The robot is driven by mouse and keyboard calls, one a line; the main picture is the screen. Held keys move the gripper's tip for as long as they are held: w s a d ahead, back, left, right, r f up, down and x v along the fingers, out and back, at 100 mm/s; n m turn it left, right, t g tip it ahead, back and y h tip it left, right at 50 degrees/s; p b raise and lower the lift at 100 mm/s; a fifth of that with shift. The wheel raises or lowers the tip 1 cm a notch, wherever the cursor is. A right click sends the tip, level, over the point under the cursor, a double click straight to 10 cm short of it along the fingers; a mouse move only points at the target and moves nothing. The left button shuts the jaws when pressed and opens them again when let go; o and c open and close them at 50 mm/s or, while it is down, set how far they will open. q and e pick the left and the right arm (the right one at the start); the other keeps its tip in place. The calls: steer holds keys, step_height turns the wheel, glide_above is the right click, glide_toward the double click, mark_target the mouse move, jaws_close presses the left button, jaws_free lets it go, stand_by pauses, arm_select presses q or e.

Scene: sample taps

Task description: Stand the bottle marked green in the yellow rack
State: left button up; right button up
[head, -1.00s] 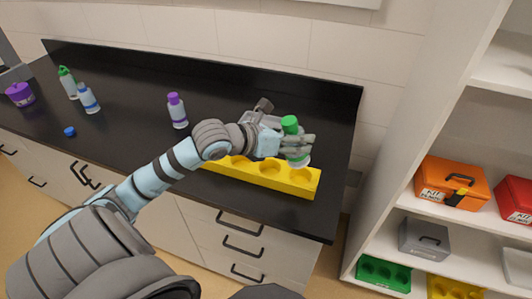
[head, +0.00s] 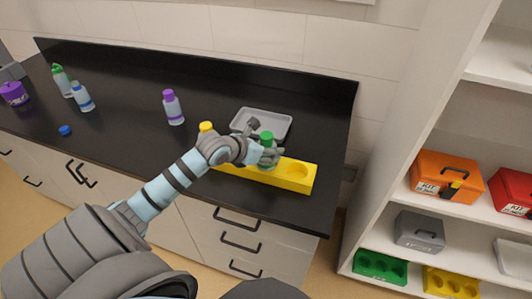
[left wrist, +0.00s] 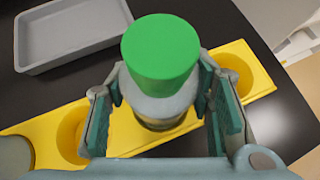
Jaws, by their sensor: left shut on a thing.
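A bottle with a green cap (head: 267,138) is held upright in my left gripper (head: 268,155) over the yellow rack (head: 287,182). In the left wrist view the green-capped bottle (left wrist: 160,50) stands between the fingers of the left gripper (left wrist: 160,100), in line with a place between two empty holes of the rack (left wrist: 258,82). Its foot is hidden, so I cannot tell whether it is in the hole or just above. The rack's right-hand hole is empty in the head view. My right gripper is out of view.
A grey tray (head: 277,124) lies behind the rack. A yellow-capped bottle (head: 206,128) is partly hidden behind my arm. A purple-capped bottle (head: 173,108), a blue-capped bottle (head: 83,98), another green-topped bottle (head: 62,80) and a loose blue cap (head: 65,130) stand left.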

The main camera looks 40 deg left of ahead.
arm_select(q)
steer(key=shift+f, duration=0.8)
steer(key=o, duration=1.5)
steer(key=shift+c, duration=0.2)
steer(key=p+v, duration=0.6)
steer(key=v, duration=0.6)
